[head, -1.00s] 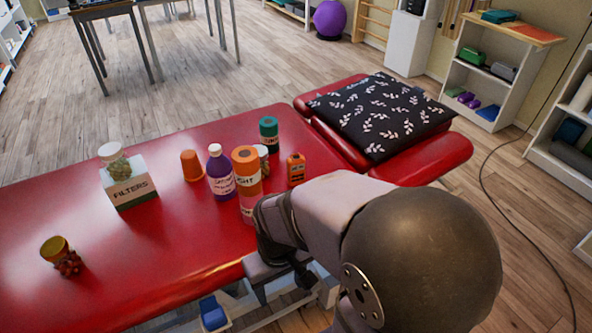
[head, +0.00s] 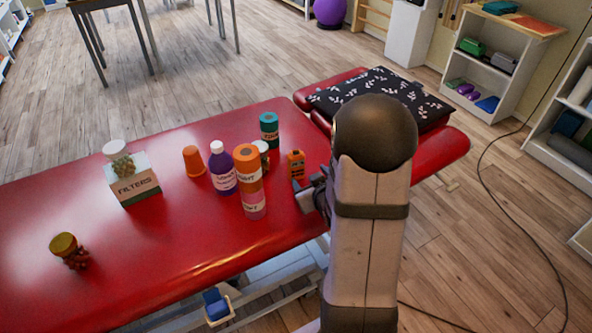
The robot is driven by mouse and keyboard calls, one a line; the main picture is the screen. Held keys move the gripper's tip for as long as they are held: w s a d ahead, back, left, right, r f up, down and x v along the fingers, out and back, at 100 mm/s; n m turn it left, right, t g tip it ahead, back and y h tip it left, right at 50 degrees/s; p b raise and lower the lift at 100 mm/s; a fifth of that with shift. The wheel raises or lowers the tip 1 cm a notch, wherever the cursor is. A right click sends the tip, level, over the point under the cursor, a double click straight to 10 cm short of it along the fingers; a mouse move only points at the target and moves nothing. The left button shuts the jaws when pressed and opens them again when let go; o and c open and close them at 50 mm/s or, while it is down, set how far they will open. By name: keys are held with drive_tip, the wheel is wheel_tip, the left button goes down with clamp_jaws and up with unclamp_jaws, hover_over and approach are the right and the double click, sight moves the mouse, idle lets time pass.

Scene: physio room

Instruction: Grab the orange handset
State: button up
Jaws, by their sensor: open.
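The orange handset (head: 296,165) stands upright on the red treatment table (head: 150,258), with dark markings on its front. It is right of the bottles and cans, near the black patterned pillow. My gripper (head: 305,191) is open, just in front of the handset and slightly to its right. It looks close, but I cannot tell whether it touches. My arm hides part of the gripper.
Left of the handset are a small jar (head: 262,153), a teal can (head: 269,130), a stacked orange and pink can (head: 249,188), a purple bottle (head: 221,169) and an orange cup (head: 193,161). The patterned pillow (head: 395,90) lies behind right.

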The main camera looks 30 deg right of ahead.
sight(298, 156)
drive_tip(key=shift+w+a+r+m+t+b, duration=0.1)
drive_tip(key=shift+w+a+m+t+b, duration=0.15)
drive_tip(key=shift+t, duration=0.3)
drive_tip(key=shift+w+a+r+m+t+b, duration=0.15)
drive_tip(key=shift+t+b, duration=0.15)
drive_tip(key=shift+t, duration=0.25)
drive_tip(key=shift+s+a+r+t, duration=0.1)
drive_tip(key=shift+a+r+t, duration=0.05)
drive_tip(key=shift+r+t, duration=0.3)
drive_tip(key=shift+s+a+r+m+t+b, duration=0.25)
drive_tip(key=shift+r+m+t+b, duration=0.15)
drive_tip(key=shift+r+t, duration=0.3)
drive_tip(key=shift+s+a+r+m+t+b, duration=0.2)
drive_tip(key=shift+r+m+t+b, duration=0.15)
drive_tip(key=shift+r+t, duration=0.35)
drive_tip(key=shift+w+d+f+p, duration=0.1)
drive_tip(key=shift+w+d+p, duration=0.1)
drive_tip(key=shift+w, duration=1)
drive_tip(key=shift+w+d+f+p, duration=0.1)
drive_tip(key=shift+w+d+p, duration=0.15)
drive_tip(key=shift+w, duration=1)
drive_tip(key=shift+w+d+p, duration=0.2)
drive_tip(key=shift+w, duration=1)
drive_tip(key=c, duration=1.5)
drive_tip(key=shift+r, duration=0.15)
drive_tip(key=shift+c, duration=0.2)
wheel_tip(298, 156, up, 10)
drive_tip(key=p, duration=0.1)
